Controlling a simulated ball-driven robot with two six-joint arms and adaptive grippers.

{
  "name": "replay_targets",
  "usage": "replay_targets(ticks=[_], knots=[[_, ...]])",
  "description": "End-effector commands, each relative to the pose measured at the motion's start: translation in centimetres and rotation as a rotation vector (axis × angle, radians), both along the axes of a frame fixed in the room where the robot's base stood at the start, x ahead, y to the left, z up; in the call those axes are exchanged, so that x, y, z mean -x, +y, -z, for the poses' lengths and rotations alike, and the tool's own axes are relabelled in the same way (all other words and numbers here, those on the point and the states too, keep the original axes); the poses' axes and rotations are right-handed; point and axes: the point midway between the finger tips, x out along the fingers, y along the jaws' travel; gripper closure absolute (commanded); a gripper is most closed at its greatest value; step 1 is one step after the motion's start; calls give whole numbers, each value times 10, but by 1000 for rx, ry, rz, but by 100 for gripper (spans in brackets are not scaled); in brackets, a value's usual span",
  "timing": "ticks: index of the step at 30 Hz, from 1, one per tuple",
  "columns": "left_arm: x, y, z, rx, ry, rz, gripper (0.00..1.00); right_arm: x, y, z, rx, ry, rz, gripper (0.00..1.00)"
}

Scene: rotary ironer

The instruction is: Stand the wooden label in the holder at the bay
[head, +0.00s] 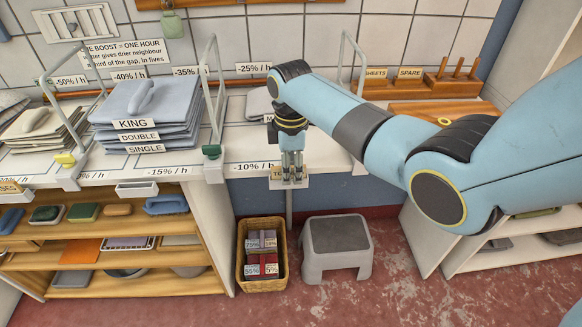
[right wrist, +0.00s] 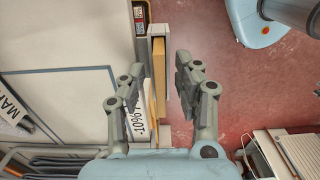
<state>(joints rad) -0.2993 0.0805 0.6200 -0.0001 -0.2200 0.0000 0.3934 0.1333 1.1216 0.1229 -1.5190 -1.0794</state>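A tan wooden label (head: 277,172) with partly hidden lettering is at the front edge of the counter, by the "-10% / h" sign. It sits at a small white holder (head: 302,183) on a post; I cannot tell how firmly it is seated. In the right wrist view the label (right wrist: 159,75) shows as a tan bar along the white holder. My right gripper (head: 292,178) is low over the holder and hides part of the label. Its fingers are apart in the right wrist view (right wrist: 158,88), with the label between them and gaps visible. My left gripper is not in view.
Folded cloth stacks (head: 145,105) with KING, DOUBLE and SINGLE signs lie on the left counter between wire dividers (head: 212,90). A wooden rack (head: 425,88) with SHEETS and SPARE labels stands at the back right. Below are a wicker basket (head: 241,262) and a grey stool (head: 338,238).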

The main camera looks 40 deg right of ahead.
Motion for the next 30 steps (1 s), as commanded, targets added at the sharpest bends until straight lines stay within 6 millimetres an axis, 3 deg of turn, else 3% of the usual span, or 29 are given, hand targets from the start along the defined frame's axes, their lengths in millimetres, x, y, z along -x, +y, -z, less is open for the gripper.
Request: replay_targets(ticks=[10,24,30], knots=[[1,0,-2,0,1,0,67,-1,0,-8,0,-2,0,67],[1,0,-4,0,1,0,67,-1,-1,-103,1,-3,0,67],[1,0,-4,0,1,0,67,-1,0,-121,0,-1,1,67]])
